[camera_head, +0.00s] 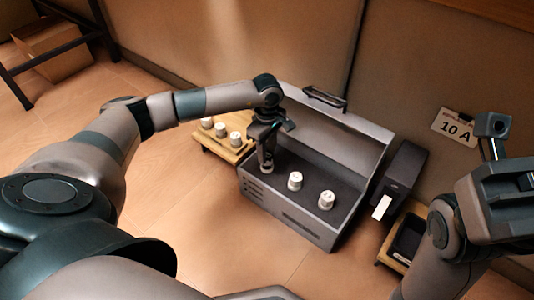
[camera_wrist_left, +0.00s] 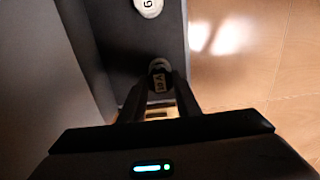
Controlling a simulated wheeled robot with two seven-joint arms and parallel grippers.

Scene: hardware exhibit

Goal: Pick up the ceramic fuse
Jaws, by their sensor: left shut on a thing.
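My left gripper (camera_head: 266,164) is shut on a white ceramic fuse (camera_wrist_left: 158,77) at the left end of the open grey metal box. In the left wrist view the fuse sits between the two fingertips and its dark label is too small to read surely. Two more white fuses stand upright in the box, a middle one (camera_head: 295,181) and a right one (camera_head: 326,200). One fuse with a "6"-like mark shows at the top of the left wrist view (camera_wrist_left: 148,7).
The grey box (camera_head: 290,218) has a raised lid (camera_head: 340,130) behind. A wooden stand (camera_head: 243,153) with several white fuses is left of it. A dark case (camera_head: 402,170) and a black tray on wood (camera_head: 408,236) are right. A "10 A" sign (camera_head: 455,127) is on the wall.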

